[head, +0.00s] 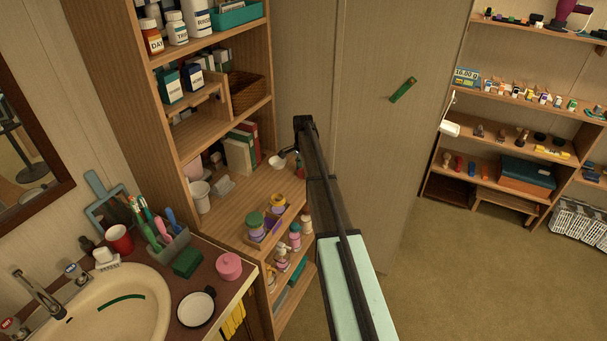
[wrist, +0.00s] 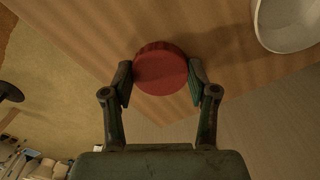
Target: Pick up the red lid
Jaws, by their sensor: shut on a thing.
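The red lid (wrist: 160,70) is round with a ridged edge and sits between the two fingertips of my gripper (wrist: 161,84) in the wrist view. My gripper is shut on it, one finger at each side. Behind the lid is the wooden shelf board (wrist: 100,30); I cannot tell whether the lid touches it. In the head view my gripper (head: 291,156) reaches into the wooden shelf unit at the counter-height board, and my arm hides part of that area. The lid is too small to make out surely there.
A white bowl (head: 277,162) stands close to my gripper; it also shows in the wrist view (wrist: 288,22). A white cup (head: 200,196) and books (head: 240,150) share the shelf board. Jars (head: 279,258) fill the shelf below. Open carpet (head: 470,270) lies to the right.

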